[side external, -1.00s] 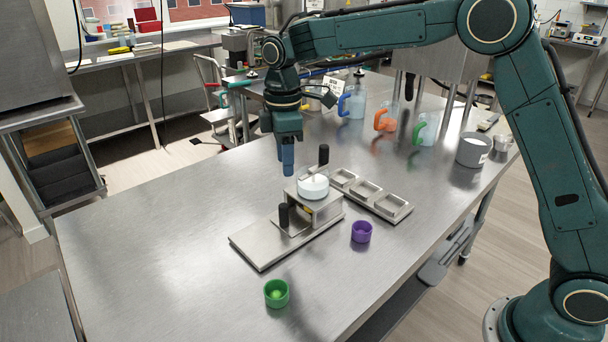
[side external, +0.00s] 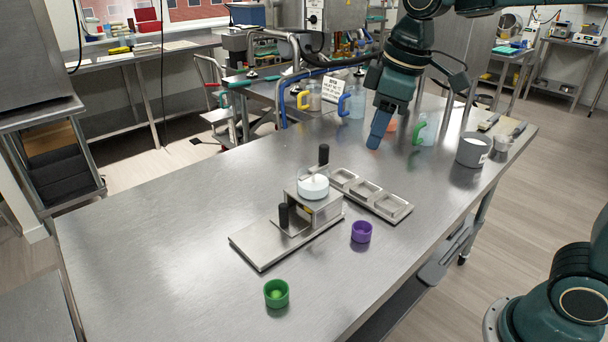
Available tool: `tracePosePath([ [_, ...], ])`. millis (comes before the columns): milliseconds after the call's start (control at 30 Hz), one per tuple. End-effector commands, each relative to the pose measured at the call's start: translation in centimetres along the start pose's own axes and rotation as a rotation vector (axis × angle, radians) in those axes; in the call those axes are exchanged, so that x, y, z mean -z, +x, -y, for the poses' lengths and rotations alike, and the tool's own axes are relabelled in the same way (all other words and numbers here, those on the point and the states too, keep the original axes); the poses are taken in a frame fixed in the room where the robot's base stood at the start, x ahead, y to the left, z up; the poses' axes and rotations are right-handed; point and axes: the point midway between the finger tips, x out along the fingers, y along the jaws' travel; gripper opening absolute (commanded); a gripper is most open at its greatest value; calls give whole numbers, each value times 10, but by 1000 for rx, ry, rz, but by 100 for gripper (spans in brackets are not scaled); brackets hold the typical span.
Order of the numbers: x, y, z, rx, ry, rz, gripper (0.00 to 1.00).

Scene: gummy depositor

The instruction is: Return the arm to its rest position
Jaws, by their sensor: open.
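My gripper (side external: 377,133) hangs above the back right part of the steel table, in front of the jugs, with its blue fingers pointing down and a little left. I see nothing held in it. The fingers overlap in this view, so the gap between them does not show. The gummy depositor (side external: 312,204), with a white round top and black handles, stands on its base plate in the middle of the table, apart from my gripper. A metal mold tray (side external: 371,194) with three cavities lies beside it.
A purple cup (side external: 361,232) and a green cup (side external: 276,293) with green content stand near the front. A blue-handled jug (side external: 352,102), a green-handled jug (side external: 424,130) and a grey pot (side external: 472,150) stand at the back right. The table's left half (side external: 160,240) is clear.

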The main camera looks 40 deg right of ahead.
Motion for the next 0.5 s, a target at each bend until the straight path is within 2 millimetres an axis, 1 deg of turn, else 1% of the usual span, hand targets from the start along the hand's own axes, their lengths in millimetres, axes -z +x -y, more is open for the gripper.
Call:
tracePosePath([
  [33,-11,-5,2,-9,30,-14,42],
  [233,-51,-17,14,-35,153,-64,42],
  [500,-103,-21,32,-64,320,-135,42],
])
